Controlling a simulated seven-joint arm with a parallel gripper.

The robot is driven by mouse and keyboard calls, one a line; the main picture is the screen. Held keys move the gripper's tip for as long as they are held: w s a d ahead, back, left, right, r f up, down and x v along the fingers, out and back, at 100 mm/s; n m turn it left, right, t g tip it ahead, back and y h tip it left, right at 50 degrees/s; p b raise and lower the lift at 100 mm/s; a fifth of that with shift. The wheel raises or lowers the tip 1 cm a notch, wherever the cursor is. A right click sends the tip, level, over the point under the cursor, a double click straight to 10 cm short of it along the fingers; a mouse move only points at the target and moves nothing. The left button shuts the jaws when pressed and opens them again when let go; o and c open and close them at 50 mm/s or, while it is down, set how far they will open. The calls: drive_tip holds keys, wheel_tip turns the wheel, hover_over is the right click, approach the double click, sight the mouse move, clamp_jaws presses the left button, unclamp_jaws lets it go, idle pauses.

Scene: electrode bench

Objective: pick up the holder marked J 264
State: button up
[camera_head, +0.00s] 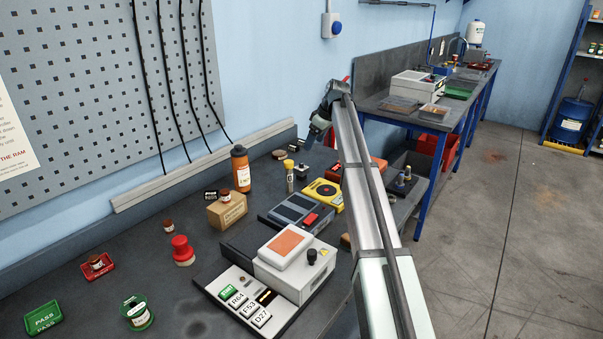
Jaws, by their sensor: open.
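No marking reading J 264 is legible in this view, so I cannot tell which piece is that holder. A small black piece with a white label (210,195) is at the cardboard block, beside a small brown-red piece (226,195). Another dark piece with a pale label (301,170) stands on the bench towards the back. My gripper (313,139) is small in the picture, raised above the far part of the bench, open and apart from these pieces. Its fingertips are hard to make out.
The dark bench holds a white press-like device (292,262), a blue-grey device (296,212), a yellow unit (323,194), an orange bottle (240,169), a red button (182,250) and green PASS tray (43,317). My arm covers the bench's right side.

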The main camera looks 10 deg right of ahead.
sight(302, 163)
drive_tip(key=shift+w+a+x, duration=0.1)
drive_tip(key=shift+a+x, duration=0.05)
drive_tip(key=shift+x, duration=3.15)
drive_tip(key=shift+w+a+x, duration=0.15)
drive_tip(key=shift+x, duration=3.15)
drive_tip(key=shift+r, duration=0.2)
drive_tip(key=shift+c, duration=0.4)
drive_tip(key=c, duration=1.4)
